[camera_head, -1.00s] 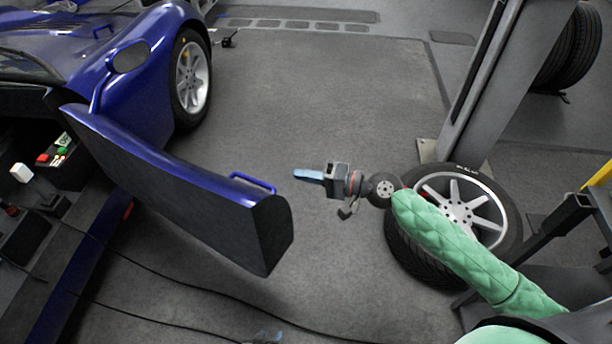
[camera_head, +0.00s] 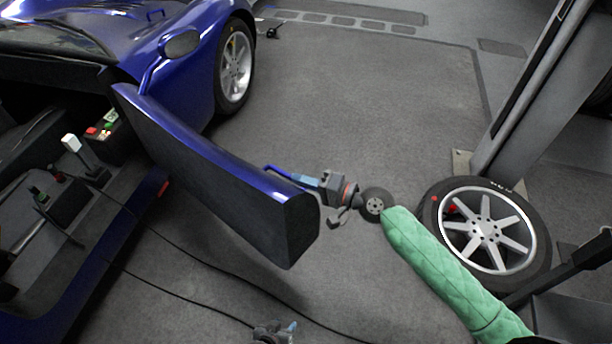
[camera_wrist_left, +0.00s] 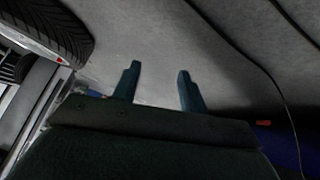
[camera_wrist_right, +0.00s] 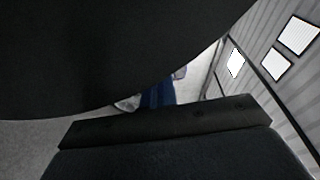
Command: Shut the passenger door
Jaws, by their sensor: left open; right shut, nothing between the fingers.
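The passenger door (camera_head: 225,175) of the blue car stands wide open, swung out from the body. A blue handle bar (camera_head: 283,173) sits on its outer face near the free end. My right gripper (camera_head: 304,181) is shut with nothing in it, its blue fingertips close beside the handle; I cannot tell whether they touch. In the right wrist view a dark surface fills the upper left, and the blue fingers (camera_wrist_right: 157,95) show below it. My left gripper (camera_head: 290,328) is low at the bottom edge of the head view. Its two fingers (camera_wrist_left: 158,88) are apart and empty above the floor.
The car's sill and interior (camera_head: 60,190) lie open at the left, with a small control box inside. Black cables (camera_head: 215,275) run over the floor under the door. Floor beyond the door is clear.

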